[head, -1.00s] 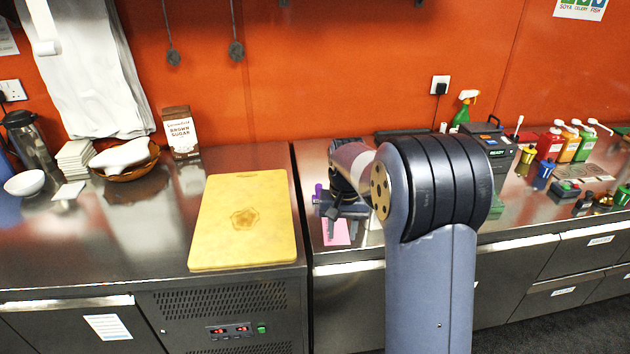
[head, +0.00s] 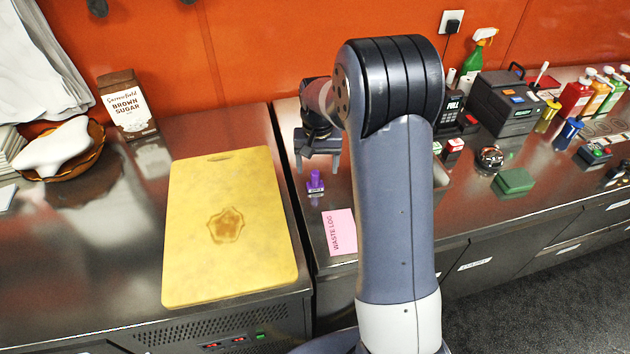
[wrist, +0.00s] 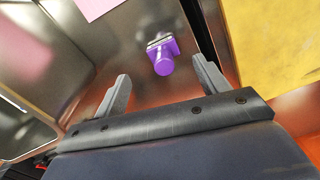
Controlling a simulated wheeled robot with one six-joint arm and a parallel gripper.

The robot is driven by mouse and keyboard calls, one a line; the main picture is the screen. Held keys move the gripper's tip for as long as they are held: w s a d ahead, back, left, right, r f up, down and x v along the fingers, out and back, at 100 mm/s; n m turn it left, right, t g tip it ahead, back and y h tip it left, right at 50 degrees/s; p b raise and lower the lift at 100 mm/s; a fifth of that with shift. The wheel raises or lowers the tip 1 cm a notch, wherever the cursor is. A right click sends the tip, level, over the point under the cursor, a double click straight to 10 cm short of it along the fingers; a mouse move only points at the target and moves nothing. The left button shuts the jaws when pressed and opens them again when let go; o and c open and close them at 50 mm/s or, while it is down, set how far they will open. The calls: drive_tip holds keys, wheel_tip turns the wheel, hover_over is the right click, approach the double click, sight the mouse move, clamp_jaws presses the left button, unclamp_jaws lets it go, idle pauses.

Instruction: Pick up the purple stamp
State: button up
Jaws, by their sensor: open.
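The purple stamp (head: 315,182) stands upright on the steel counter, just right of the yellow cutting board and behind the pink note. In the wrist view the purple stamp (wrist: 162,56) shows beyond the fingertips, between their lines. My gripper (head: 318,166) is open and empty; in the head view its fingers point down, above and behind the stamp. In the wrist view the two fingers of my gripper (wrist: 160,78) are spread apart, with nothing between them. The fingers do not appear to touch the stamp.
The pink waste log note (head: 341,232) lies in front of the stamp. The yellow cutting board (head: 190,200) lies to the left. My arm hides part of the counter to the right, where a red-topped stamp (head: 454,146), a green pad (head: 513,182) and a dark machine (head: 508,105) stand.

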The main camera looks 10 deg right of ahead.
sight(315, 172)
drive_tip(key=shift+a+f+p, duration=0.15)
drive_tip(key=shift+f+p, duration=0.25)
drive_tip(key=shift+f, duration=1.05)
drive_tip(key=shift+a+f+p, duration=0.15)
drive_tip(key=shift+f+p, duration=0.2)
drive_tip(key=shift+f, duration=1.05)
drive_tip(key=c, duration=1.1)
